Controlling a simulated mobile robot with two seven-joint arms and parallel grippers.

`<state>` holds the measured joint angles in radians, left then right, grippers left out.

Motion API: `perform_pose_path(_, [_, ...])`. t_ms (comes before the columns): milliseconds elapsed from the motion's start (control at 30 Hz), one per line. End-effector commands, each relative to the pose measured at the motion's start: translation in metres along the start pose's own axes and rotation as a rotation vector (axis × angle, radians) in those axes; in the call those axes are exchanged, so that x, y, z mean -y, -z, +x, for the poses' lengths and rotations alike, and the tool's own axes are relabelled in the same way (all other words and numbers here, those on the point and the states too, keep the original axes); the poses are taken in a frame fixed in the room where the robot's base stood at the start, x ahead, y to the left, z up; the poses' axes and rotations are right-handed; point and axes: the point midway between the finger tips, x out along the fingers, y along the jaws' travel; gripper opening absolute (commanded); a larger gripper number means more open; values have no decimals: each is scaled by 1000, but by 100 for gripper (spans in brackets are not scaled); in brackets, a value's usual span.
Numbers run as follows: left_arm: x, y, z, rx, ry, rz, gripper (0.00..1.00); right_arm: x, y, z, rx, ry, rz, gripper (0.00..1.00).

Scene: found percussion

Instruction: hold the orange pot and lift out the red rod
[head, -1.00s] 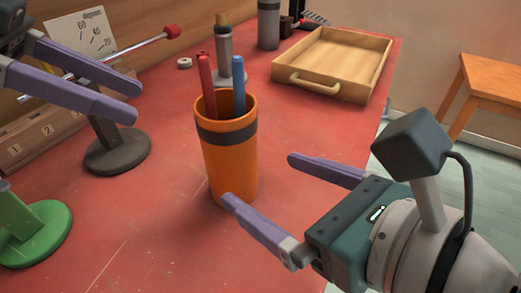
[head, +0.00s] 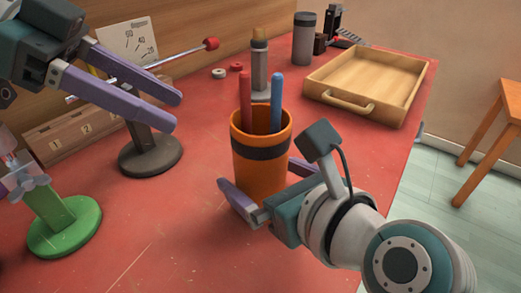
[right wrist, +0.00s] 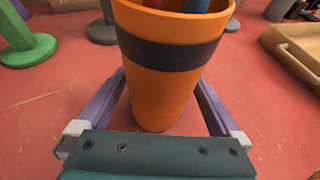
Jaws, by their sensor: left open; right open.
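The orange pot (head: 258,172) with a dark band stands upright on the red table. It also fills the middle of the right wrist view (right wrist: 165,90). The red rod (head: 245,100) and a blue rod (head: 277,100) stick up out of the pot. My right gripper (head: 268,190) is open, with its purple fingers on either side of the pot low down; in the wrist view gaps show near the fingers. My left gripper (head: 175,110) is open and empty, in the air to the left of the red rod. The rods' lower ends are hidden in the pot.
A wooden tray (head: 327,98) lies at the back right. A grey bottle-like object (head: 260,70) stands close behind the pot. A thin red-tipped stick (head: 211,44), a dark round stand (head: 150,155) and a green-based stand (head: 65,230) are at left. The front middle of the table is bare.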

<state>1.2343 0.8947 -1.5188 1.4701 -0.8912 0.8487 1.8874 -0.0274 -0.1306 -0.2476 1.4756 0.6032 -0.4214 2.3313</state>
Motion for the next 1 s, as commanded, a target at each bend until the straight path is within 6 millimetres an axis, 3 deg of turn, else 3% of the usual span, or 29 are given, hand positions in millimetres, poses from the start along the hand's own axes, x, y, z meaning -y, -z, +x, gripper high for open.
perform_pose_path(67, [0, 0, 0, 0, 0, 0, 50, 0, 0, 0, 0, 0, 0, 97])
perform_pose_path(800, [0, 0, 0, 0, 0, 0, 50, 0, 0, 0, -1, 0, 0, 13])
perform_pose_path(1000, [0, 0, 0, 0, 0, 0, 50, 0, 0, 0, -1, 0, -1, 13])
